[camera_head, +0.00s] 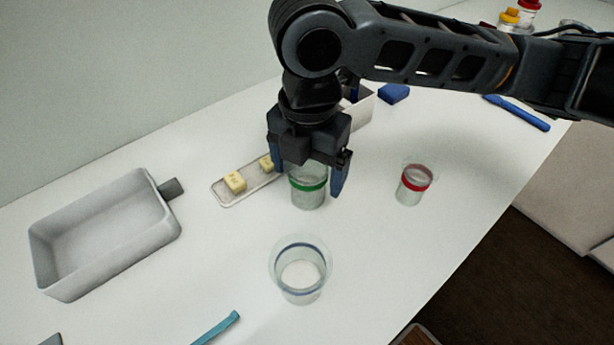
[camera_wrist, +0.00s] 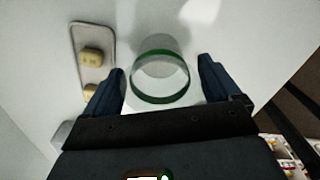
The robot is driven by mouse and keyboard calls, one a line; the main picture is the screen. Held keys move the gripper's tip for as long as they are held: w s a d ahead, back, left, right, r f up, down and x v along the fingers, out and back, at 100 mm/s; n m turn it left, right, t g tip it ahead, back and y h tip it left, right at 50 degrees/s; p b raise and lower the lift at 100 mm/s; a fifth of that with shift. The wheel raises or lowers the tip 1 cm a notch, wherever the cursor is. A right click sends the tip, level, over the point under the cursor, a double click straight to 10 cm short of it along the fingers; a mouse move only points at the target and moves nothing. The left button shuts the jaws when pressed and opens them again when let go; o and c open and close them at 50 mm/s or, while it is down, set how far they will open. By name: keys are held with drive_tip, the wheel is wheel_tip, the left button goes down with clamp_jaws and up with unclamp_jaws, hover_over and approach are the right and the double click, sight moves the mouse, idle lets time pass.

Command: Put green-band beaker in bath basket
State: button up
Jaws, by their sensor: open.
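The green-band beaker (camera_head: 308,186) is a clear cup with a green ring, standing upright on the white table. In the wrist view the beaker (camera_wrist: 160,74) sits between the two blue fingers. My gripper (camera_head: 312,180) points down over it, open, with a finger on either side. In the wrist view gaps show between the beaker and both fingers of my gripper (camera_wrist: 160,88). A grey-white open basin (camera_head: 105,235) with a dark tab stands at the left; I cannot tell whether it is the bath basket. It looks empty.
A blue-band beaker (camera_head: 300,270) stands in front, and a red-band beaker (camera_head: 414,184) to the right. A tray (camera_head: 228,200) with yellow blocks lies just left of my gripper. A light box (camera_head: 359,108) is behind it. A teal tool (camera_head: 216,328) lies near the front.

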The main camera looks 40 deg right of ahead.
drive_tip(key=shift+f, duration=0.85)
drive_tip(key=c, duration=0.9)
drive_tip(key=shift+r, duration=0.2)
